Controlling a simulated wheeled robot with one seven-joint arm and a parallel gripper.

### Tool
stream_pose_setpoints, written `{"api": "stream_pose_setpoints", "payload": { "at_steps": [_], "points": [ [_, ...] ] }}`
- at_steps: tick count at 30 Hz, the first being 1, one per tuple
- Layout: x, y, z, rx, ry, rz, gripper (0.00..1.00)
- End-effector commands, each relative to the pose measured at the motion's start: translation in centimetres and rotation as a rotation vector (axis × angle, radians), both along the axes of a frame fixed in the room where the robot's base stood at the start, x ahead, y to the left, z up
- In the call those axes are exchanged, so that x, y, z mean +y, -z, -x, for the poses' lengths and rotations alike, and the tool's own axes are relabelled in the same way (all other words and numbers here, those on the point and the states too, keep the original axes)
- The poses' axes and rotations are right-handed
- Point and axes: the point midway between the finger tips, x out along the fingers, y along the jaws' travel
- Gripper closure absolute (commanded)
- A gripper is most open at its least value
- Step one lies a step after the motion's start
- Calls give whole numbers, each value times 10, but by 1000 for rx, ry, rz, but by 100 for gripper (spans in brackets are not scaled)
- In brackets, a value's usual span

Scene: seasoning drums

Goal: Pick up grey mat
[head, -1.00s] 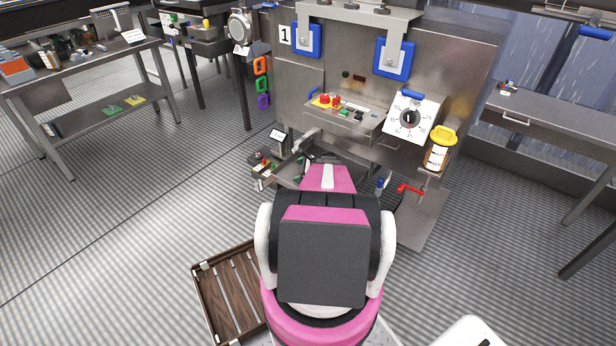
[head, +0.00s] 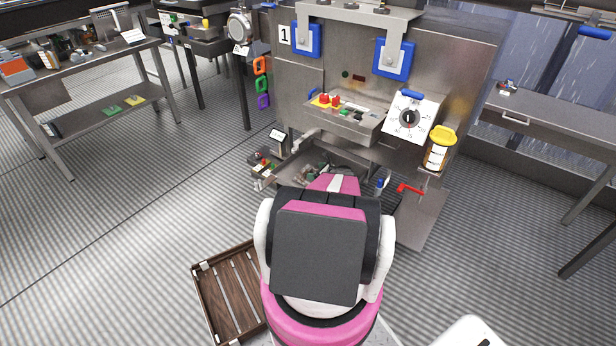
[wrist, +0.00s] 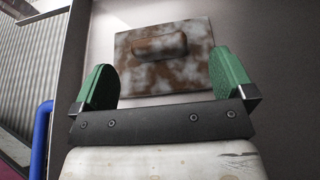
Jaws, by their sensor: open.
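I cannot make out a plainly grey mat in either view. In the wrist view a flat rectangular plate (wrist: 178,75), mottled rusty brown and pale grey, with a raised rounded bar on it, lies against a smooth grey surface. My gripper (wrist: 164,84) has two green pads set wide apart, with nothing held between them. The plate shows beyond and between the pads; I cannot tell how far away it is. In the head view my own arm covers the area in front, and the gripper is not clearly visible.
A steel machine (head: 365,70) stands ahead, with a white dial (head: 408,117), a yellow-topped container (head: 438,150) and a red handle (head: 410,189). A wooden slatted crate (head: 229,290) is on the floor at left. A blue bar (wrist: 42,140) is left in the wrist view.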

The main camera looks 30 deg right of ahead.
Motion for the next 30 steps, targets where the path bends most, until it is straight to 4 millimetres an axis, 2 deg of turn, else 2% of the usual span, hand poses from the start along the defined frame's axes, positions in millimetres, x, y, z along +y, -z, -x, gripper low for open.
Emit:
{"api": "stream_pose_setpoints", "payload": {
  "at_steps": [12,20,24,25,30],
  "points": [
    [20,19,-40,2,-2,1,0],
    [21,19,-42,2,-1,0,0],
    [21,19,-42,2,-1,0,46],
    [21,19,-42,2,-1,0,50],
    [21,19,-42,1,-1,0,50]
  ]
}}
